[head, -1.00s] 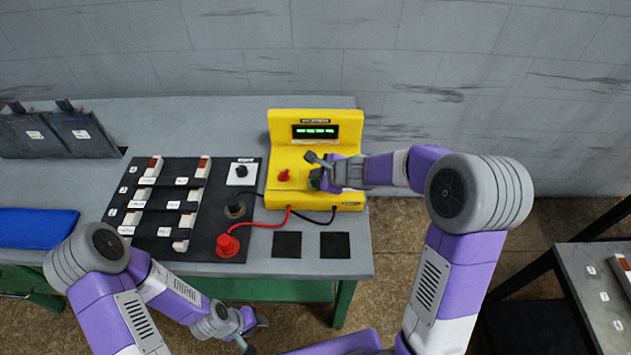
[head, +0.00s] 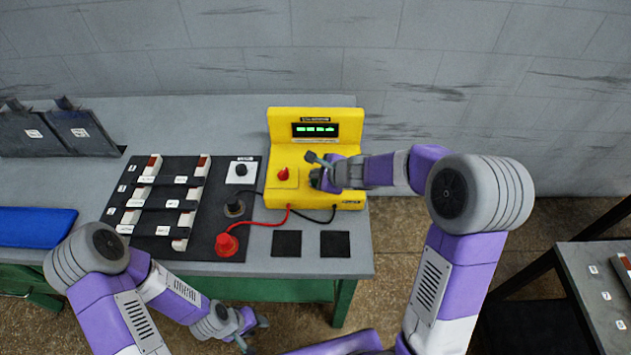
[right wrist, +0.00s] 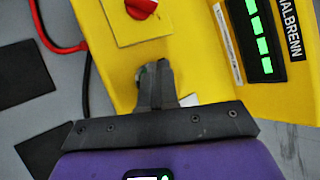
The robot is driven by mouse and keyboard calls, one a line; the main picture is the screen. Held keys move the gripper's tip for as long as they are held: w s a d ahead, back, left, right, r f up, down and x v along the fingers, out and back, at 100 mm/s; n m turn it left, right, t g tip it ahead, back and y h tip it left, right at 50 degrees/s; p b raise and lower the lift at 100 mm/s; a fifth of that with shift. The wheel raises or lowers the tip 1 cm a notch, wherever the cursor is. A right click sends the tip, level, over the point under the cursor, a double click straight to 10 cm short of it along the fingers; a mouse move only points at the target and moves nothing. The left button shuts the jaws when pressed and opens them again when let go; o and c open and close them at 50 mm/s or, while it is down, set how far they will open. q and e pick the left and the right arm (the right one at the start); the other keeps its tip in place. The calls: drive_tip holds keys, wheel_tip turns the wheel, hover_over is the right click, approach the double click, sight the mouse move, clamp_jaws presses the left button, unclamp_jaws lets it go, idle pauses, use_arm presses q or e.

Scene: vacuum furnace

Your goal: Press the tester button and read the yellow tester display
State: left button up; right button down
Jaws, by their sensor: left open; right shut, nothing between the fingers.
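The yellow tester (head: 277,150) stands at the back right of the bench. Its display (head: 315,130) is lit with green characters too small to read; in the right wrist view the display (right wrist: 258,40) is seen sideways and cut off by the top edge. My right gripper (head: 315,172) is shut and empty, its fingertips down at the tester's lower face, right of the red knob (head: 284,174). In the right wrist view the fingertips (right wrist: 155,72) cover that spot, with a small dark greenish part beside them. I cannot tell whether they touch the button. My left gripper (head: 256,328) is open, low before the bench.
A red lead (head: 265,224) runs from the tester to a red plug (head: 227,244), and a black lead (head: 318,219) runs beside it. A dark panel (head: 215,215) with white-labelled bars lies left. Two black squares (head: 287,244) lie in front. A blue mat (head: 35,227) is far left.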

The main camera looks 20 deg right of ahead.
drive_tip(key=shift+f+b, duration=0.45)
drive_tip(key=shift+f, duration=0.05)
idle(0.7)
drive_tip(key=shift+r, duration=0.1)
drive_tip(key=shift+r+p, duration=0.75)
wheel_tip(320, 180, up, 5)
drive_tip(key=p, duration=0.4)
drive_tip(key=shift+p, duration=0.35)
idle(0.5)
